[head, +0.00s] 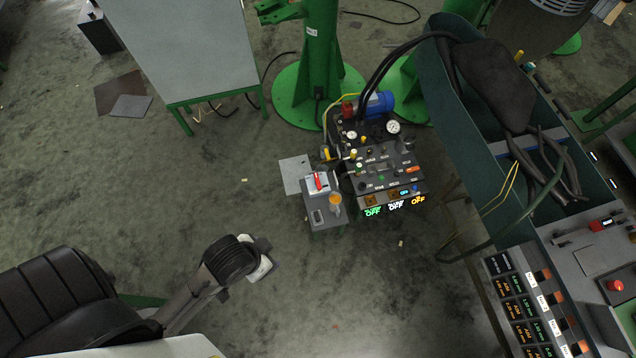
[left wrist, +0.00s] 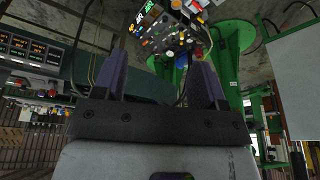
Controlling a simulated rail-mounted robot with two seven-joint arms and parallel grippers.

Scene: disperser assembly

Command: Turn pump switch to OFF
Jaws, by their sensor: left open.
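The pump unit (head: 380,165) stands on the floor near the centre of the head view, with a dark control panel, gauges and a blue motor (head: 379,103). Lit labels along its front edge read OFF: green (head: 373,211), white (head: 396,206) and orange (head: 418,201). Which small knob is the pump switch is too small to tell. My left gripper (left wrist: 160,82) is open and empty in the left wrist view, its two purple fingers apart. The panel (left wrist: 166,32) shows upside down beyond the fingertips, well apart from them. My right gripper is not in view.
A small grey stand (head: 322,212) with a red-handled item and an orange-topped cup adjoins the panel's left side. A green column (head: 318,60) rises behind. A dark green trough (head: 480,140) with hoses and a display console (head: 525,310) are at right. Floor before the pump is clear.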

